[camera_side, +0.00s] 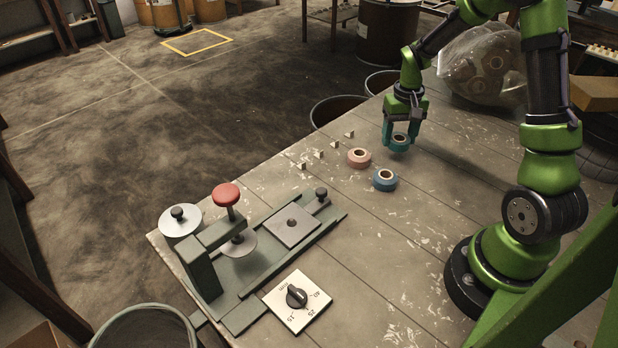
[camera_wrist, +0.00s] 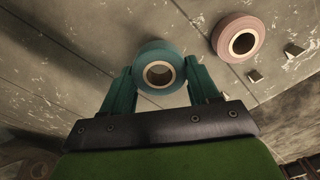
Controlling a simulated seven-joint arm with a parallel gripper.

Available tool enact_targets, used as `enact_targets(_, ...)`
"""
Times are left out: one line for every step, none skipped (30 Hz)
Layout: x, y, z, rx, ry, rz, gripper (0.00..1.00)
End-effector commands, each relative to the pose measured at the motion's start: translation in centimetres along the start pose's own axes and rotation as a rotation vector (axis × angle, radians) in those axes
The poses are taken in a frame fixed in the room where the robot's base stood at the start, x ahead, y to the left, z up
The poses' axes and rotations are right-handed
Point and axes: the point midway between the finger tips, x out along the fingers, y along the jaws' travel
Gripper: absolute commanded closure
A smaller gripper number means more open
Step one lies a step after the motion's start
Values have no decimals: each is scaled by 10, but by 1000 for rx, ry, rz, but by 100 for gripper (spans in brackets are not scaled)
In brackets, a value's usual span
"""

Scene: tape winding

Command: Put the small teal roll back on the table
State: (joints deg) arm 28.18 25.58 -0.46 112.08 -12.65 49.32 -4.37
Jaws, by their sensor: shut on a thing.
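The small teal roll (camera_side: 399,148) is between the fingers of my gripper (camera_side: 400,138) at the far part of the table (camera_side: 440,215). My gripper points down and is shut on the roll's sides. In the wrist view the teal roll (camera_wrist: 158,48) sits level between the two teal fingertips (camera_wrist: 160,74), its pale core facing the camera. The roll is at or just above the table top; I cannot tell whether it touches.
A pink roll (camera_side: 359,164) and a blue roll (camera_side: 385,186) stand close by, to the left and in front. Several small pale wedges (camera_side: 319,155) line the table's left edge. A winding fixture (camera_side: 265,265) and a dial plate (camera_side: 312,302) are at the near end. A clear bag (camera_side: 480,65) lies behind.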

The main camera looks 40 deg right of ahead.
Motion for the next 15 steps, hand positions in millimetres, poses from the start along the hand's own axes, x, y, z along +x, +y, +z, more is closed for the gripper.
enact_targets(1,-1,-7,0,0,0,75)
enact_targets(1,-1,-9,0,0,0,75)
enact_targets(2,-2,-12,1,0,0,75)
enact_targets(2,-2,-13,1,-1,0,75)
enact_targets(3,-2,-14,1,-1,0,75)
enact_targets(7,-2,-14,1,-2,0,75)
enact_targets(11,-2,-14,1,-4,0,75)
enact_targets(16,-2,-13,1,-5,1,75)
enact_targets(22,-2,-13,2,-5,1,75)
enact_targets(26,-1,-13,2,-5,1,75)
enact_targets(30,-2,-13,2,-4,1,75)
enact_targets(33,-2,-13,2,-3,0,75)
enact_targets(35,-2,-14,2,-2,0,75)
enact_targets(36,-2,-14,2,-1,0,75)
enact_targets(37,-2,-14,2,0,0,75)
